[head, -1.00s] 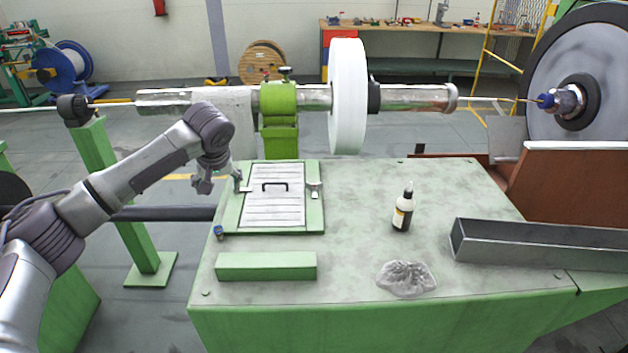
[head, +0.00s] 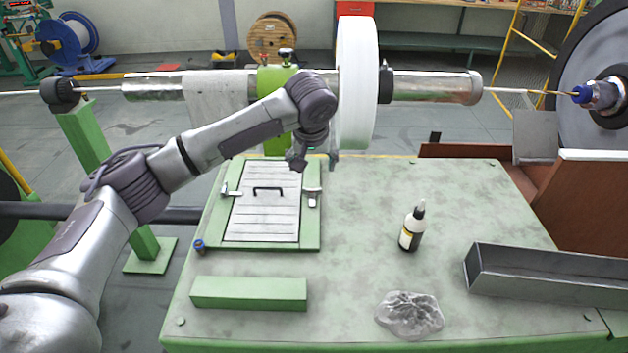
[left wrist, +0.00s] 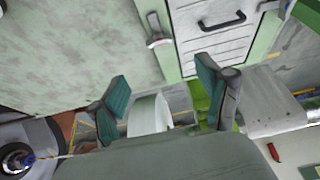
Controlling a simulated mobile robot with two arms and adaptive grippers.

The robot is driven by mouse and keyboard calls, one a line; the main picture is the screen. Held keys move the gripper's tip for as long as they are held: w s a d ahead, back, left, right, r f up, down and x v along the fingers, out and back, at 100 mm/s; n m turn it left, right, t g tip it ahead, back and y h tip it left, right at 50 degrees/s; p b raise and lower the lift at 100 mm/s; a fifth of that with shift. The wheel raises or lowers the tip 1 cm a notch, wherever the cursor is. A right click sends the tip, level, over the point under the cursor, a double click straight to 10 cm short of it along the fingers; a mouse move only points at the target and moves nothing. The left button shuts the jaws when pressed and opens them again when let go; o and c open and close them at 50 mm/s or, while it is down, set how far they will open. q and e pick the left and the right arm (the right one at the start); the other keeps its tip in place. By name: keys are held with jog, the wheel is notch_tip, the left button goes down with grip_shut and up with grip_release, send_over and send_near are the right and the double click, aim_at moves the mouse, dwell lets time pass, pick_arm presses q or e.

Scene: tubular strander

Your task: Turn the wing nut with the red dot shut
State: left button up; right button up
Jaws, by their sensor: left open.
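The hatch cover (head: 265,215) with a black handle lies in a green frame on the bench. A small metal wing nut (head: 312,192) sits at its right edge and another wing nut (head: 230,190) at its left edge. In the left wrist view the right-edge wing nut (left wrist: 157,30) shows as a pale lever with a small reddish spot at its lower end. My left gripper (head: 315,160) is open and empty, beyond and above the right-edge wing nut. Its two green-padded fingers (left wrist: 163,96) are spread wide, apart from the nut. My right gripper is in neither view.
A white disc (head: 357,85) on a horizontal tube stands close behind my left gripper. A bottle (head: 411,228), a crumpled clear bag (head: 408,314), a metal channel (head: 540,280) and a green block (head: 249,293) are on the bench.

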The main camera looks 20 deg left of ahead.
pick_arm(q)
jog(key=p, duration=0.1)
send_over(312, 188)
jog(key=s, duration=0.3)
jog(key=f, duration=0.5)
jog(key=shift+w+d, duration=0.2)
jog(key=shift+d, duration=0.1)
jog(key=p+x, duration=0.1)
jog(key=x, duration=0.3)
jog(key=shift+w+f, duration=0.3)
jog(key=shift+f, duration=0.05)
jog(key=shift+w+f, duration=0.15)
jog(key=shift+f, duration=0.2)
jog(key=shift+w+a+f, duration=0.1)
jog(key=shift+f, duration=0.3)
jog(key=c, duration=1.2)
jog(key=shift+o, duration=0.2)
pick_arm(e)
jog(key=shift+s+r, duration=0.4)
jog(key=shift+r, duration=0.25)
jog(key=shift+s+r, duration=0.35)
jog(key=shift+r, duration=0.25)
